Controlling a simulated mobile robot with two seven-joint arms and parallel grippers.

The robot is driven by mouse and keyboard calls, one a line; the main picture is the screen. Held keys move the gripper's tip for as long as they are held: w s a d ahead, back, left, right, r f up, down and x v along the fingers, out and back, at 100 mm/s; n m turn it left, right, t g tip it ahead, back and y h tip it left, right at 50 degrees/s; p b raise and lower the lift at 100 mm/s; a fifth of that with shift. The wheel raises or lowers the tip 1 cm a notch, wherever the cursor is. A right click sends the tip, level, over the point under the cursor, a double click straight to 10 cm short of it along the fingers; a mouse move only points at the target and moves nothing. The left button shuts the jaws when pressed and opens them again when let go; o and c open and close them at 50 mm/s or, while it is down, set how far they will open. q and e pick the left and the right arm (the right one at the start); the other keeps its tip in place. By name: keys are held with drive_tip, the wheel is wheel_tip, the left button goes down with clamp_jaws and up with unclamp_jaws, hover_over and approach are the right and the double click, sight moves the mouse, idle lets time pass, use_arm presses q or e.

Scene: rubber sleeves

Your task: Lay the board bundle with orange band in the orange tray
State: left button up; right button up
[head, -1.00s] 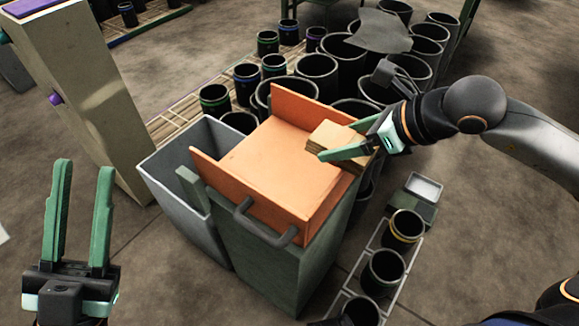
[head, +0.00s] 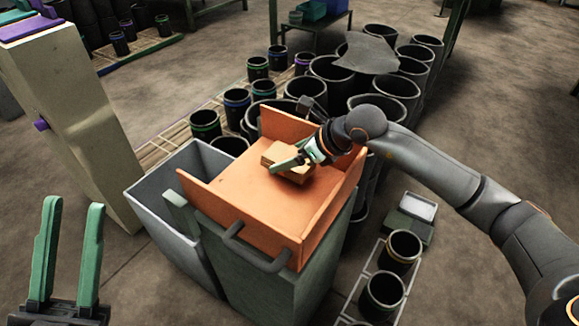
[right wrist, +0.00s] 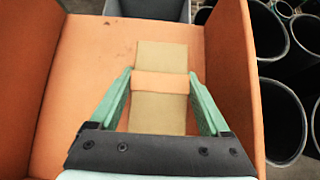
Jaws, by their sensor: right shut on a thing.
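The orange tray (head: 255,195) sits on top of a dark green cabinet, with raised walls at its sides. The board bundle (head: 283,158) is a tan stack low over the tray floor, toward the back wall. In the right wrist view the bundle (right wrist: 160,112) shows its orange band (right wrist: 160,83) across it. My right gripper (head: 290,167) is shut on the bundle, one green finger on each side. I cannot tell whether the bundle touches the tray floor. My left gripper (head: 68,250) is open and empty at the lower left, away from the tray.
A grey open bin (head: 170,185) stands left of the cabinet. Several black sleeves (head: 330,68) crowd behind and to the right. A beige post (head: 75,130) stands at the left. A rack with black pots (head: 383,290) is at the lower right. The tray's front floor is clear.

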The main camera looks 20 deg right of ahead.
wheel_tip(320, 180, down, 3)
drive_tip(key=shift+s+r+b, duration=0.1)
drive_tip(key=shift+r+b, duration=0.1)
drive_tip(key=shift+b, duration=0.1)
drive_tip(key=shift+r, duration=0.1)
drive_tip(key=shift+f, duration=0.2)
drive_tip(key=o, duration=1.4)
drive_tip(key=shift+o, duration=0.2)
drive_tip(key=shift+s+d+r, duration=0.1)
drive_tip(key=shift+d+r, duration=0.1)
drive_tip(key=shift+r, duration=0.25)
drive_tip(key=p+v, duration=0.2)
drive_tip(key=v, duration=0.9)
drive_tip(key=shift+s+p, duration=0.2)
drive_tip(key=shift+p, duration=0.1)
